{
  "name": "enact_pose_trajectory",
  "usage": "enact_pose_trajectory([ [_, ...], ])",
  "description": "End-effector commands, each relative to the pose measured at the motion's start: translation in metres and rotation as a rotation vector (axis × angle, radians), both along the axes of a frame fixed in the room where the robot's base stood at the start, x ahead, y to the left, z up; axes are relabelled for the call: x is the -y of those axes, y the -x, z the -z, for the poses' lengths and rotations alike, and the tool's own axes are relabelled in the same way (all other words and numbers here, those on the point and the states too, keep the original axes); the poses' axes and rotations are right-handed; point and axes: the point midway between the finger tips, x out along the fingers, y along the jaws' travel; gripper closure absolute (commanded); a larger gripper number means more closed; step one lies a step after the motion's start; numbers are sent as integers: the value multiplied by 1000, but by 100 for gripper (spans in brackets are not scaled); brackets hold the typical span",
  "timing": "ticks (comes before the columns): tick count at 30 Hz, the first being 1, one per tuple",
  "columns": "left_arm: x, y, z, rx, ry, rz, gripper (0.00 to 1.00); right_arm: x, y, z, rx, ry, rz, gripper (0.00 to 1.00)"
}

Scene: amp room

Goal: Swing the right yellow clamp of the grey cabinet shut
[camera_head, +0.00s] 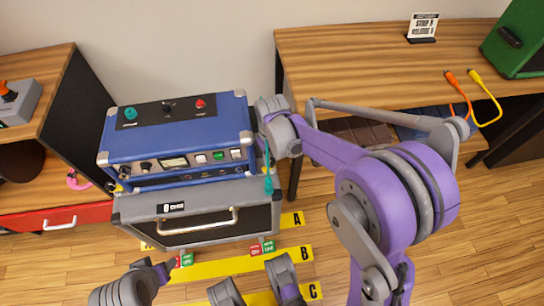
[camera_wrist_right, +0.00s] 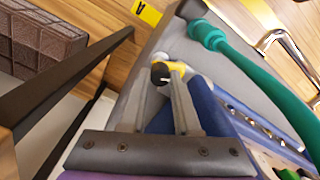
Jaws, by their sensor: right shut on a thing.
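The grey cabinet (camera_head: 128,211) stands on the floor with a silver handle (camera_head: 205,229) on its dark front; a blue amp (camera_head: 180,138) sits on top of it. My right gripper (camera_wrist_right: 161,80) is shut on this clamp.
A teal cable (camera_head: 268,181) hangs by the cabinet's right front corner and crosses close to my fingers in the wrist view (camera_wrist_right: 240,55). A wooden table (camera_head: 350,70) stands close on the right. Floor marked with yellow strips (camera_head: 215,268) lies in front.

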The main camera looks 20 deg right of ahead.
Motion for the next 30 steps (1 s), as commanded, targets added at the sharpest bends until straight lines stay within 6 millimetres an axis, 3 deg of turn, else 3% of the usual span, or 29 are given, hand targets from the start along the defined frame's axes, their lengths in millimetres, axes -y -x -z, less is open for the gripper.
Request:
enact_pose_trajectory([
  [15, 0, 1, -6, 2, 0, 0, 43, 0, 0, -1, 1, 1, 389, 100],
  [30, 0, 1, -6, 2, 0, 0, 43, 0, 0, 0, 1, 0, 496, 100],
])
